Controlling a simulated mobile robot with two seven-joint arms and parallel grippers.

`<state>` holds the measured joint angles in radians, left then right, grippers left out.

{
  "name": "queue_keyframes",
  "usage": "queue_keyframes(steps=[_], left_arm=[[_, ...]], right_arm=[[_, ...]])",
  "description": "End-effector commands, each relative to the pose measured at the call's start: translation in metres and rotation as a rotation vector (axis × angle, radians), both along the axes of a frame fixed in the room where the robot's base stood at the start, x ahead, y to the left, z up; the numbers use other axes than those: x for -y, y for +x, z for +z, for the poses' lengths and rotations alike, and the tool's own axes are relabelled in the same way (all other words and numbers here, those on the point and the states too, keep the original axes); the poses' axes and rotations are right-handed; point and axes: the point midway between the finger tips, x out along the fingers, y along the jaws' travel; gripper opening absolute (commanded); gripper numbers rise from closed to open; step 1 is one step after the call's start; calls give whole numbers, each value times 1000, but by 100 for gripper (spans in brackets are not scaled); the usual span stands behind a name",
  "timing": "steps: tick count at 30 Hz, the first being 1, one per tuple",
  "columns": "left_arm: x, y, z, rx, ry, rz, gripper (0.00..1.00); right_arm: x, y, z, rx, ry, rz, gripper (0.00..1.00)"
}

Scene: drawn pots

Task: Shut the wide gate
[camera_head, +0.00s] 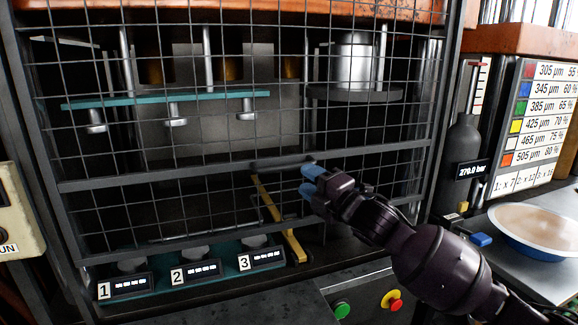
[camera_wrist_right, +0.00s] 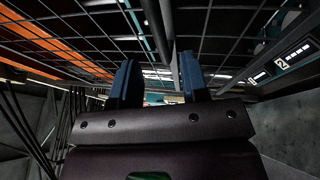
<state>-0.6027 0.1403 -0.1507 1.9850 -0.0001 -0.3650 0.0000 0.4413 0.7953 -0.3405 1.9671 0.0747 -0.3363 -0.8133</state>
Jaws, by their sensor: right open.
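The wide gate (camera_head: 140,177) is a dark frame with wire mesh and a horizontal middle bar. It spans most of the head view in front of the machine's interior; I cannot tell whether it is fully shut. My right gripper (camera_head: 311,180) has blue fingertips and is at the gate's middle bar, right of centre. In the right wrist view the gripper (camera_wrist_right: 159,85) is open, with a dark bar reaching toward the gap between its fingers. I cannot tell whether they touch it. My left gripper is out of view.
Behind the mesh are a teal shelf (camera_head: 180,99), a metal cylinder (camera_head: 354,62), a yellow bar (camera_head: 267,200) and numbered displays (camera_head: 201,269). Green (camera_head: 341,310) and red (camera_head: 395,304) buttons sit below. A bowl (camera_head: 540,232) stands on the right counter.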

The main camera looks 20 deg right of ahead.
Motion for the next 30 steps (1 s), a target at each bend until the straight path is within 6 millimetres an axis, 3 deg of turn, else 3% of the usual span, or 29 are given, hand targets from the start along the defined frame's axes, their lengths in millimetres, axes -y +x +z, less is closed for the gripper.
queue_keyframes(steps=[6,12,25,30], left_arm=[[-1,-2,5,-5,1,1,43],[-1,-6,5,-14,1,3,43],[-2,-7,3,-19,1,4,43],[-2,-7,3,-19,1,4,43]], right_arm=[[-16,34,8,-1,2,0,41],[-25,54,11,0,1,0,41],[-28,61,12,-1,0,0,41],[-28,61,12,-1,0,0,17]])
